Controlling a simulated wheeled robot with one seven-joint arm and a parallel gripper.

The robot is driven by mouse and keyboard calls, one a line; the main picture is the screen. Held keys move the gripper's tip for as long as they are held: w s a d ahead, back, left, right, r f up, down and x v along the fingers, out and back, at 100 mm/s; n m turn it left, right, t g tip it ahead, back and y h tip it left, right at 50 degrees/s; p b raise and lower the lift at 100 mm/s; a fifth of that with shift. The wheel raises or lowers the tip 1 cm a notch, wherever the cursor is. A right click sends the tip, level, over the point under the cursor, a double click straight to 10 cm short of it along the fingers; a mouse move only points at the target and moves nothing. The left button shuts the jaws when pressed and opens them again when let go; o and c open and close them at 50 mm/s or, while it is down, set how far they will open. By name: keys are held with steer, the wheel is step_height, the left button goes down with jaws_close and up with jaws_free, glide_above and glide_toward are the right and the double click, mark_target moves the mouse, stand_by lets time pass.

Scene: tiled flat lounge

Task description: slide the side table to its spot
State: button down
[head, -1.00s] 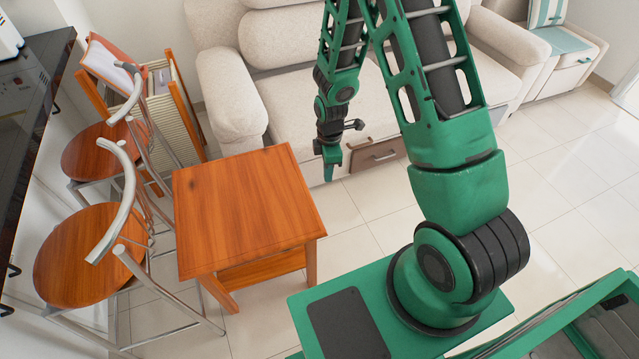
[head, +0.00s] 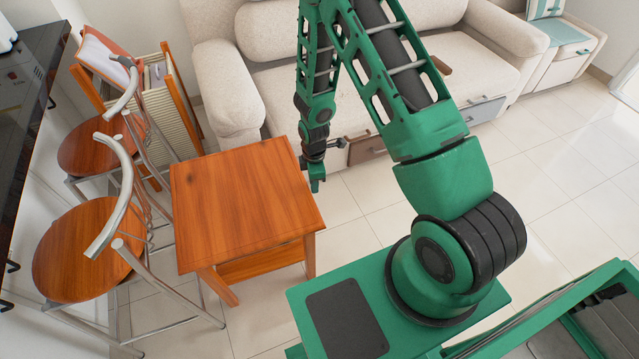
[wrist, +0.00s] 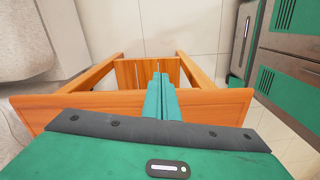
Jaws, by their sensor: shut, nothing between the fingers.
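The side table (head: 240,205) is orange-brown wood with a square top and a lower shelf. It stands upright on the tiles, left of the middle in the head view. My gripper (head: 316,184) hangs close beside the table's right edge, near its back right corner. In the wrist view the table's edge (wrist: 215,102) runs across behind my gripper (wrist: 160,82), with the legs and lower shelf beyond. The fingers are shut with nothing between them. I cannot tell whether they touch the table.
Two bar stools (head: 90,245) stand close on the table's left, beside a dark counter (head: 25,110). A wooden rack (head: 165,100) stands behind them. A beige sofa (head: 225,90) is behind the table. Open tiled floor (head: 565,190) lies to the right.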

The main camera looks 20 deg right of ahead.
mark_target(303, 188)
steer(key=shift+a, duration=0.2)
steer(key=a, duration=0.2)
steer(key=w+a, duration=0.1)
steer(key=a, duration=0.1)
steer(key=shift+a, duration=0.15)
steer(key=shift+d, duration=0.25)
steer(key=shift+d, duration=0.2)
steer(key=d+r, duration=0.3)
steer(key=r, duration=0.7)
steer(key=shift+s+d, duration=0.15)
steer(key=shift+s, duration=0.25)
steer(key=s+d, duration=0.2)
steer(key=d, duration=0.5)
steer(key=shift+d, duration=0.35)
